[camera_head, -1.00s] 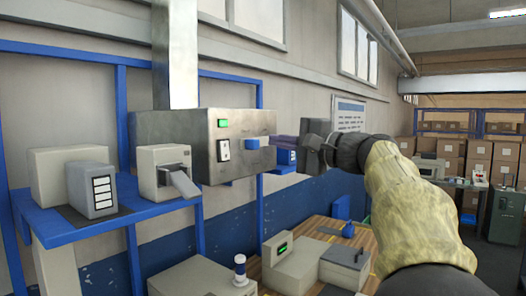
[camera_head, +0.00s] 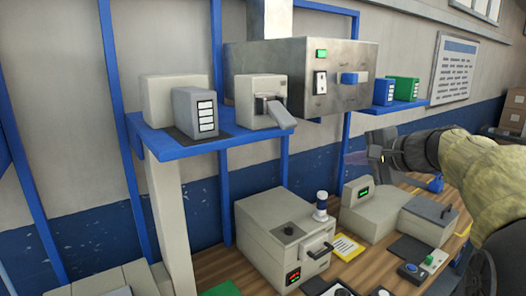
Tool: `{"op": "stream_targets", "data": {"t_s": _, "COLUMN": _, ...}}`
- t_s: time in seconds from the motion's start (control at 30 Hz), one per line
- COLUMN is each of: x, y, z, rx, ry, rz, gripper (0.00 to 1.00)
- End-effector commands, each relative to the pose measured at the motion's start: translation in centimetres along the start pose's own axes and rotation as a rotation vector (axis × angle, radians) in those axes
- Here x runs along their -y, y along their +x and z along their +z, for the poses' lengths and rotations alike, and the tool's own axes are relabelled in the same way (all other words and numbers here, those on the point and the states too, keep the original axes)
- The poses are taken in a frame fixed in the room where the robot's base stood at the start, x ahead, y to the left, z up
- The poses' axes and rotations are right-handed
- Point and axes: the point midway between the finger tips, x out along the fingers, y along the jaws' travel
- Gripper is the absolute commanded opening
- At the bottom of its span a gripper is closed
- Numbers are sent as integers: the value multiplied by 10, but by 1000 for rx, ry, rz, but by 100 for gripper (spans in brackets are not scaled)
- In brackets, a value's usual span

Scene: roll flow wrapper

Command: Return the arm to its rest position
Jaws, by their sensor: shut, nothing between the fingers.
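My gripper (camera_head: 368,157) is at the right of the head view, at the end of my arm in its tan cover. It points left, with its fingers together and nothing seen between them. It hangs in the air in front of the blue wall stripe, below the right end of the blue shelf and above the machine with a green display (camera_head: 368,205). It looks apart from everything around it.
A metal control box (camera_head: 300,75) with a green light and blue switch hangs over the shelf (camera_head: 215,140). Blue and green boxes (camera_head: 402,91) stand at the shelf's right end. A beige machine with a red display (camera_head: 285,240) and a yellow card (camera_head: 346,247) are on the wooden bench.

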Motion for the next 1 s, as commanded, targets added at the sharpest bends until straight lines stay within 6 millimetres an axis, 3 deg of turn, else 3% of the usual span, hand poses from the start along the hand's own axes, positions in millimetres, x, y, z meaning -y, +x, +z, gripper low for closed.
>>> {"op": "stream_targets", "data": {"t_s": 0.1, "x": -69, "y": 25, "z": 20, "rx": 7, "ry": -53, "rz": 194, "gripper": 0}}
{"op": "stream_targets", "data": {"t_s": 0.27, "x": -161, "y": 40, "z": 53, "rx": 41, "ry": -192, "rz": 449, "gripper": 0}}
{"op": "stream_targets", "data": {"t_s": 0.4, "x": -239, "y": 37, "z": 87, "rx": 107, "ry": -382, "rz": 657, "gripper": 0}}
{"op": "stream_targets", "data": {"t_s": 0.6, "x": -331, "y": 15, "z": 136, "rx": 263, "ry": -735, "rz": 869, "gripper": 0}}
{"op": "stream_targets", "data": {"t_s": 0.7, "x": -362, "y": 3, "z": 154, "rx": 343, "ry": -891, "rz": 918, "gripper": 0}}
{"op": "stream_targets", "data": {"t_s": 0.8, "x": -377, "y": -4, "z": 164, "rx": 392, "ry": -985, "rz": 936, "gripper": 0}}
{"op": "stream_targets", "data": {"t_s": 1.0, "x": -381, "y": -6, "z": 166, "rx": 406, "ry": -1015, "rz": 940, "gripper": 0}}
